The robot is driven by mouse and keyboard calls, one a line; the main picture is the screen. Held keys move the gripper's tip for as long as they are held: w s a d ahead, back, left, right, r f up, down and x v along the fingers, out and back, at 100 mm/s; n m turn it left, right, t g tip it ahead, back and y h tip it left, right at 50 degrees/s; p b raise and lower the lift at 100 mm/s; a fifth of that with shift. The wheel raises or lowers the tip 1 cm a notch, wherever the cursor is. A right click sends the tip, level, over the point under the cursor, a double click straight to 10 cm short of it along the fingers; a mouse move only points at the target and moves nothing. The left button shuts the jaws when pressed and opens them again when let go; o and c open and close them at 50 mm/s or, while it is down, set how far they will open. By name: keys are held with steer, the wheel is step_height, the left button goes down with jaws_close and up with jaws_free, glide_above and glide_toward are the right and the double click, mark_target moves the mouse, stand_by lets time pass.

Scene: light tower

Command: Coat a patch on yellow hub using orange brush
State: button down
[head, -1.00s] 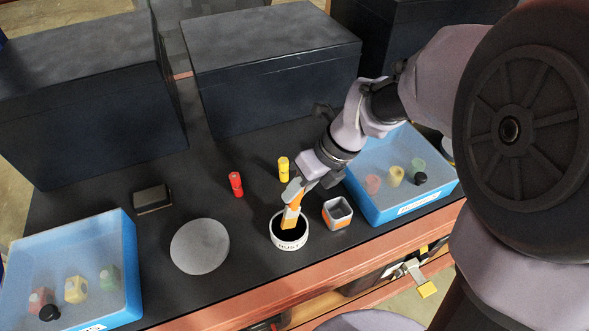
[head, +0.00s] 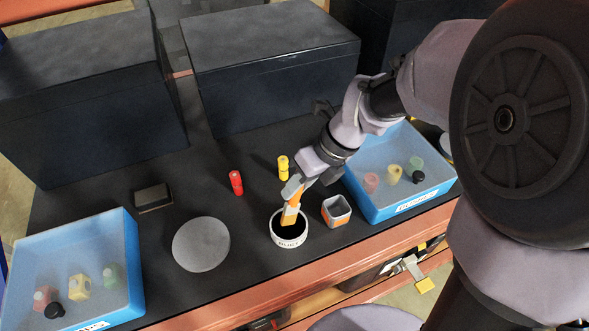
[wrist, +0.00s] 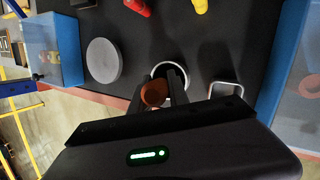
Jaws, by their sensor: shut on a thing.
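My gripper (head: 299,187) is shut on the orange brush (head: 290,213), which stands nearly upright with its lower end inside a white round pot (head: 288,241) with dark contents. The brush tip is hidden in the pot. In the wrist view the brush (wrist: 153,94) shows as a round orange-brown end between the fingers (wrist: 164,92), over the pot (wrist: 157,72). A yellow piece (head: 283,167), possibly the yellow hub, stands upright on the table behind the pot. Other yellow pieces lie in the bins (head: 394,174), so I cannot tell which is the hub.
An orange-and-grey square cup (head: 336,210) stands right of the pot. A red piece (head: 236,182), a grey disc (head: 201,244) and a dark block (head: 153,197) are to the left. Blue bins stand at left (head: 131,262) and right (head: 413,202). Large dark boxes (head: 270,75) line the back.

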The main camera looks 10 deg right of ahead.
step_height(320, 180, up, 6)
steer(key=p, duration=0.4)
steer(key=shift+f+p, duration=0.2)
steer(key=shift+p, duration=0.15)
steer(key=shift+s+r+p, duration=0.1)
steer(key=shift+r+p, duration=0.2)
steer(key=shift+r, duration=0.2)
